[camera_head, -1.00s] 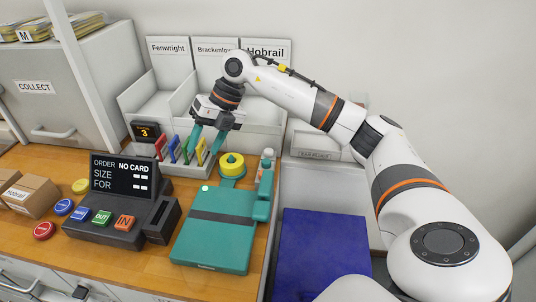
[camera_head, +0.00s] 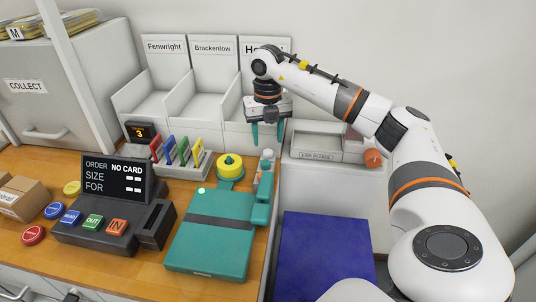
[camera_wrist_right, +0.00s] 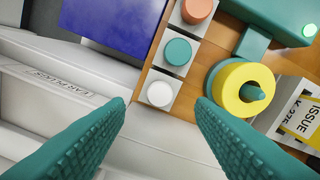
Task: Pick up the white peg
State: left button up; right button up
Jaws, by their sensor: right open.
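The white peg (camera_wrist_right: 159,93) stands on a small grey block at the wooden counter's edge, seen from above in the right wrist view. It also shows small in the head view (camera_head: 268,153), at the back end of a short row. A teal peg (camera_wrist_right: 178,51) and an orange peg (camera_wrist_right: 197,10) are in line with it. My right gripper (camera_head: 267,140) points down above the row's back end. Its teal fingers are open and empty, and in the wrist view (camera_wrist_right: 161,105) the white peg shows between their tips. My left gripper is not in view.
A yellow ring on a teal post (camera_head: 230,165) stands left of the pegs, and a teal device (camera_head: 212,240) lies in front. A rack of coloured cards (camera_head: 180,153) is further left. A grey ear plugs tray (camera_head: 318,155) and a dark blue surface (camera_head: 325,250) lie right.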

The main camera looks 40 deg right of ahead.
aim_at(268, 151)
notch_tip(268, 151, down, 4)
jog(key=shift+s+f, duration=0.1)
jog(key=shift+s, duration=0.05)
jog(key=c, duration=1.1)
